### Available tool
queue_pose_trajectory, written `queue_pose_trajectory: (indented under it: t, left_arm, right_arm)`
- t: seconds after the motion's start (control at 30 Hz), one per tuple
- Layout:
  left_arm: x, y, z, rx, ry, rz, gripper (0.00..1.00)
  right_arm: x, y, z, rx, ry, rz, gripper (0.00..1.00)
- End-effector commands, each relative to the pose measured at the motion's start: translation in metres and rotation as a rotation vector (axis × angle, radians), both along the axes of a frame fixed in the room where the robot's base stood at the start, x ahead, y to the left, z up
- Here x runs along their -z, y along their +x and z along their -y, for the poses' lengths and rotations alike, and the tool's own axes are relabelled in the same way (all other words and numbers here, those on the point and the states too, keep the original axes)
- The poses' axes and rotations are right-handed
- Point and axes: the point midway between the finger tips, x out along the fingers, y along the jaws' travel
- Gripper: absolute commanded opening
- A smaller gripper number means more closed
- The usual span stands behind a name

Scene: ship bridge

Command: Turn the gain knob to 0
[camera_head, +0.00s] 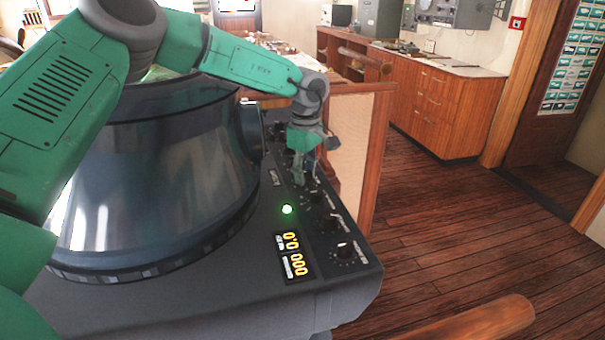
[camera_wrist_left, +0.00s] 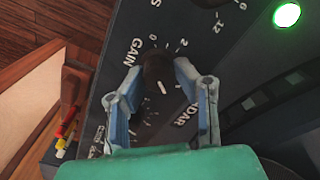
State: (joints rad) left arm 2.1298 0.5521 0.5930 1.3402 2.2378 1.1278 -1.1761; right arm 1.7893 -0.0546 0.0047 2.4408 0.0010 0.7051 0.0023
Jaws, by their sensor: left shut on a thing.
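The gain knob (camera_wrist_left: 157,72) is a dark round knob on the grey console panel, beside the printed word GAIN in the left wrist view. A 0 and a 2 are printed just above it in that view. A short white mark shows on its lower part, on the side away from the 0. My left gripper (camera_wrist_left: 158,77) has its two blue-grey fingers closed around the knob, one on each side. In the head view my left gripper (camera_head: 308,172) reaches down to the row of knobs and hides the gain knob. My right gripper is not in view.
Other knobs (camera_head: 330,222) (camera_head: 345,252) sit nearer on the same panel. A green light (camera_head: 287,209) is lit beside a yellow numeric display (camera_head: 293,256). The large round radar housing (camera_head: 160,180) stands left of the knobs. A wooden partition (camera_head: 372,150) stands behind the console.

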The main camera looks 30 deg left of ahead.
Motion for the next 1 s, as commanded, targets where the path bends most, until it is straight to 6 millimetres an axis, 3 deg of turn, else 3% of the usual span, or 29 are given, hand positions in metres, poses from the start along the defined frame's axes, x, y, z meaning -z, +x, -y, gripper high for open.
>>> queue_pose_trajectory:
  t: [0.03,0.37,0.4,0.43,0.77,0.87,1.0]
  left_arm:
    - [0.000,0.000,0.008,0.007,-0.011,0.000,0.00]
    - [-0.001,0.000,0.008,0.007,-0.011,0.002,0.00]
    - [-0.001,0.000,0.008,0.007,-0.011,0.001,0.37]
    - [-0.001,0.000,0.008,0.006,-0.011,0.001,0.46]
    - [0.000,0.000,-0.002,0.001,-0.011,0.002,0.46]
    - [-0.007,0.000,-0.003,0.000,-0.011,0.004,0.46]
    - [-0.031,0.001,-0.001,0.001,-0.010,0.006,0.46]
  right_arm:
    - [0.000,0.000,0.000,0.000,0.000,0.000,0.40]
    - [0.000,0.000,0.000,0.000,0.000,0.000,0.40]
    - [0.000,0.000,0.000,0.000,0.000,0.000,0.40]
    - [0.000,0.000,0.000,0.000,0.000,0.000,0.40]
    - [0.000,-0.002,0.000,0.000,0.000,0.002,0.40]
    - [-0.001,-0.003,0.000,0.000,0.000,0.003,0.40]
    - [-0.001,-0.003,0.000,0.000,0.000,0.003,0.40]
